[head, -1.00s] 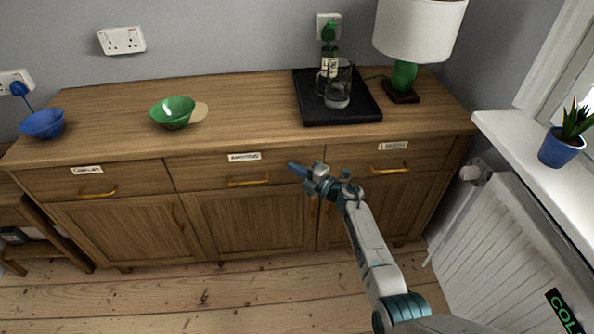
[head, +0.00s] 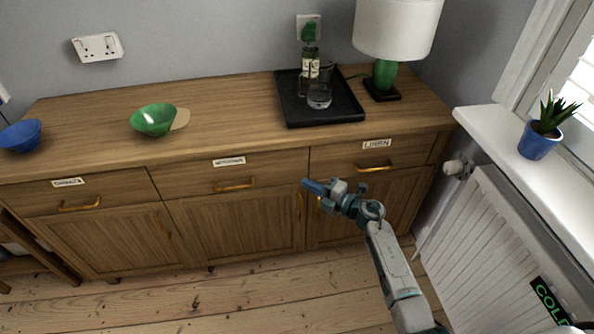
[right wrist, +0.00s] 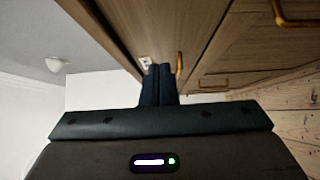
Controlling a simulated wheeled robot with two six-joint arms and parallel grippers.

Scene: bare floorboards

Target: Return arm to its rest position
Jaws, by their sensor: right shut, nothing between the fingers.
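My right gripper (head: 310,186) is held up in front of the wooden sideboard (head: 230,215), between the middle and right drawers in the head view. It is shut and empty. In the right wrist view its two dark fingers (right wrist: 158,85) are together, with the sideboard's wood and gold handles beyond them. My right arm comes in from the lower right of the head view. My left gripper is not in view.
On the sideboard stand a blue bowl (head: 20,136), a green bowl (head: 153,120), a black tray (head: 335,110) with a glass jug (head: 320,92), and a lamp (head: 397,30). A radiator (head: 500,245) stands at the right, below a sill with a potted plant (head: 540,138). The floor (head: 200,295) in front is clear.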

